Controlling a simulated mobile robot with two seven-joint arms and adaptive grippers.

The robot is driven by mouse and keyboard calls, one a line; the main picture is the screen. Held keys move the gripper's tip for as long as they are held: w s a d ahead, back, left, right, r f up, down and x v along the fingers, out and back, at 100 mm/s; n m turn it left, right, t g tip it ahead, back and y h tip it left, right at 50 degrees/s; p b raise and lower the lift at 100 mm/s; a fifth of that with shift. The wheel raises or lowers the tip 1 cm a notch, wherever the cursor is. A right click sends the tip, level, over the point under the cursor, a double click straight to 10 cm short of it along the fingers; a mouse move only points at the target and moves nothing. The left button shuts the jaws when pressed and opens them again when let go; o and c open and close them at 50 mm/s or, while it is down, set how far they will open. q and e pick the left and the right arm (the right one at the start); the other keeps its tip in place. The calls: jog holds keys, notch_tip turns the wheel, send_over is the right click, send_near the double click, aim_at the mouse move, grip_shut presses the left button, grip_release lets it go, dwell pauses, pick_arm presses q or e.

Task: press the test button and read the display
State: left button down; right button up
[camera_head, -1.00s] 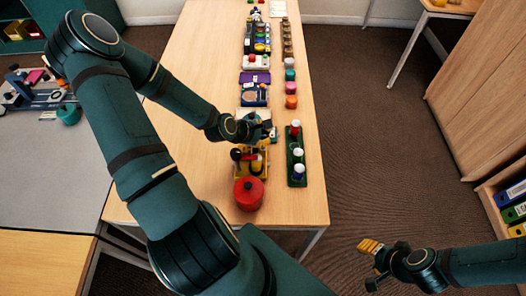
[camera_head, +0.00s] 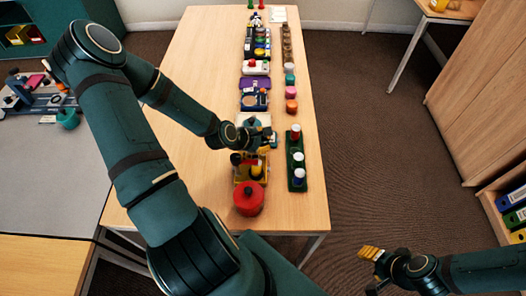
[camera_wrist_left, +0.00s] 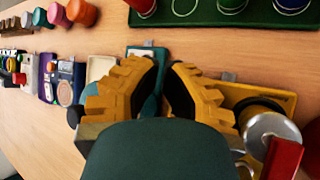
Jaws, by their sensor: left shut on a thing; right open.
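My left gripper (camera_head: 262,148) is over the near part of the table, just beyond a yellow stand (camera_head: 241,176). In the left wrist view its yellow fingers (camera_wrist_left: 166,80) are shut on a flat teal thing (camera_wrist_left: 149,58), whose lower part they hide. A blue unit with a round pale face (camera_head: 254,99) and a white box with a red button (camera_head: 256,67) stand in the row farther back. I cannot tell which of these carries the test button, and no reading is legible. My right gripper (camera_head: 370,268) is open and empty, off the table at lower right.
A red round pot (camera_head: 248,198) stands at the near end. A green rack (camera_head: 296,172) with several capped pieces lies right of the gripper. A purple item (camera_head: 254,84) and several coloured pots (camera_head: 291,92) line the table (camera_head: 195,80). Its left side is clear.

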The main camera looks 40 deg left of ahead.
pick_arm(q)
jog(key=shift+f, duration=0.1)
dwell(0.6)
jog(key=shift+f, duration=0.3)
jog(key=shift+f, duration=0.45)
dwell(0.6)
dwell(0.4)
jog(key=shift+r+p, duration=0.85)
jog(key=shift+r, duration=0.15)
notch_tip(320, 180, up, 5)
jog(key=p, duration=0.5)
